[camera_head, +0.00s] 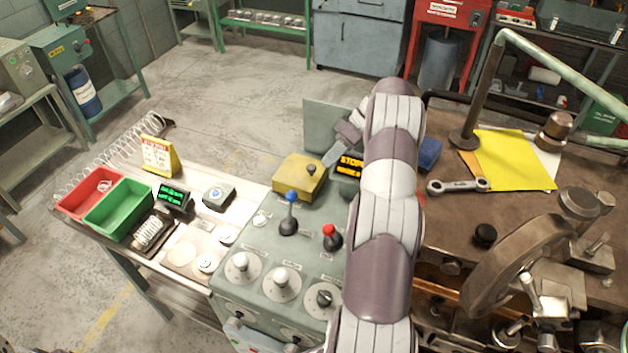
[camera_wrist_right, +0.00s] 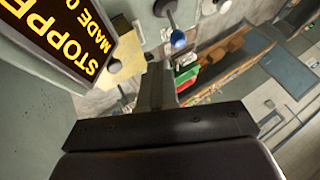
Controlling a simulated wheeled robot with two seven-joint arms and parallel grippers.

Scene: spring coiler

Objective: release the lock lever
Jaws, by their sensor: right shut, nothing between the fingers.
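Levers stand on and beside the grey-green control panel (camera_head: 262,240); I cannot tell from labels which one is the lock lever. A blue-knobbed lever (camera_head: 291,197) stands upright on the panel and also shows in the right wrist view (camera_wrist_right: 178,38). A red-knobbed lever (camera_head: 329,231) is to its right. A yellow box (camera_head: 297,180) with a small dark knob (camera_head: 311,169) sits behind them. My right gripper (camera_head: 331,157) is shut and empty, just behind and right of the dark knob; contact is unclear. In the wrist view its fingers (camera_wrist_right: 156,88) are together.
A display reading STOPPED (camera_head: 349,166) stands close to my right gripper, partly hidden by my arm. Red (camera_head: 75,205) and green (camera_head: 100,214) bins and a spring (camera_head: 151,231) are at left. A large handwheel (camera_head: 508,265) stands at right.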

